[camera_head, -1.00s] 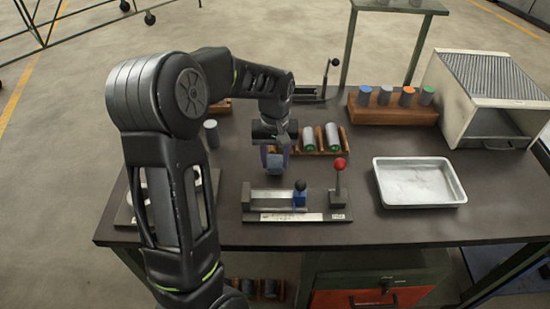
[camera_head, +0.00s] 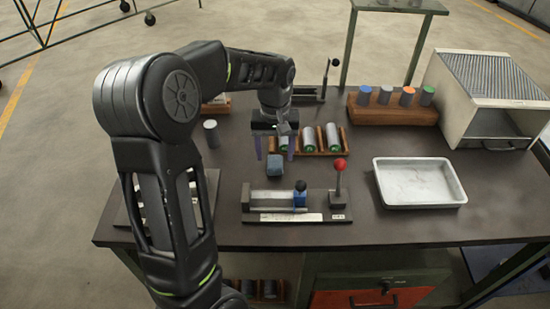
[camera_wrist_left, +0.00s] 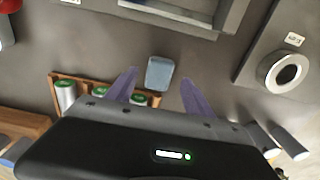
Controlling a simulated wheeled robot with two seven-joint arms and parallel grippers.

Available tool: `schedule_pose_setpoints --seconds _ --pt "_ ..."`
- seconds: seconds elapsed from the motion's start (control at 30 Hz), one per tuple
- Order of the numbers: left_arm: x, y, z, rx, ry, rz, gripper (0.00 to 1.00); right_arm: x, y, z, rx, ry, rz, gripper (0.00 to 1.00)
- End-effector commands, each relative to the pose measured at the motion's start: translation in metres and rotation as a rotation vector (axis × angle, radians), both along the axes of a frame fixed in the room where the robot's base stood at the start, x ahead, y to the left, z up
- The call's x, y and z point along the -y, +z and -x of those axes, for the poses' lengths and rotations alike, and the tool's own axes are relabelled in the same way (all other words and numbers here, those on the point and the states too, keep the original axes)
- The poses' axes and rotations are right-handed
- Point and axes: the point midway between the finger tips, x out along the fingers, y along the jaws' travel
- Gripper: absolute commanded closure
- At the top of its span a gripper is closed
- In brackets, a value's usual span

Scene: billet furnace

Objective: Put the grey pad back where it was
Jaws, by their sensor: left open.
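The grey pad (camera_head: 275,165) is a small blue-grey block resting on the dark bench top, behind the clamp fixture (camera_head: 296,203) and in front of the wooden rack. It also shows in the left wrist view (camera_wrist_left: 159,74), beyond the fingertips and roughly between their lines. My left gripper (camera_head: 274,155) is open and empty, with its two purple fingers apart, above and behind the pad. Its fingers show in the wrist view (camera_wrist_left: 157,75) too, clear of the pad. My right gripper is not in view.
A wooden rack (camera_head: 347,141) with several green-ended cylinders lies close behind the gripper. A white tray (camera_head: 462,200) is at the right, with a furnace-like box (camera_head: 462,112) behind it. A red-knobbed lever (camera_head: 339,180) stands on the fixture. Bench is clear between fixture and tray.

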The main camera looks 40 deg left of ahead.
Motion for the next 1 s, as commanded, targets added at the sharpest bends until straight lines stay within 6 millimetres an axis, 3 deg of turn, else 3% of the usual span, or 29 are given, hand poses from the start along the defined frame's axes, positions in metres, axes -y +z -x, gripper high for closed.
schedule_pose_setpoints --seconds 0.2,0.4,0.57,1.0 --pt "0.001 0.047 0.0 0.006 -0.001 -0.001 0.39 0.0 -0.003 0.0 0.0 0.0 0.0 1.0" --pt "0.002 0.079 0.001 0.004 -0.002 0.0 0.39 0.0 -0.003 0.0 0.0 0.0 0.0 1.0" --pt "0.002 0.089 0.001 0.001 -0.001 0.0 0.39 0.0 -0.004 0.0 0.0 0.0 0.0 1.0" --pt "0.002 0.089 0.002 0.0 -0.001 0.0 0.39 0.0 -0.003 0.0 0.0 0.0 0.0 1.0"
